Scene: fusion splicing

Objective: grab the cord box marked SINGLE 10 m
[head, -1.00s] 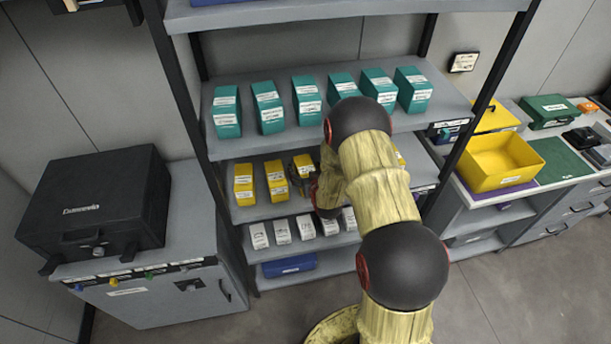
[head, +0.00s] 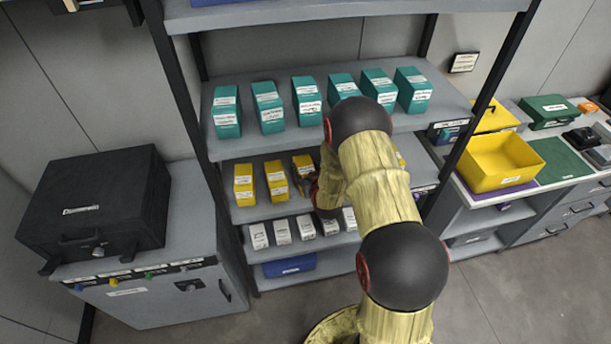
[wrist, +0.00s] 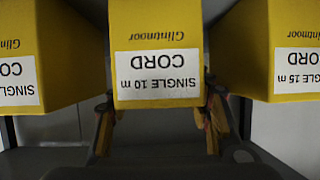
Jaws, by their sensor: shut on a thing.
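The yellow cord box marked SINGLE 10 m (wrist: 157,75) fills the middle of the wrist view, its label upside down there. My gripper (wrist: 160,104) has one finger on each side of this box and is shut on it. In the head view the held box (head: 303,161) is the third yellow one from the left on the middle shelf, and my gripper (head: 304,182) is at its front, partly hidden by my arm. I cannot tell whether the box is lifted off the shelf.
A yellow box marked SINGLE 15 m (wrist: 297,50) and another SINGLE cord box (wrist: 40,60) flank the held one closely. Teal boxes (head: 270,108) stand on the shelf above, white boxes (head: 282,232) below. A black case (head: 100,205) is at left.

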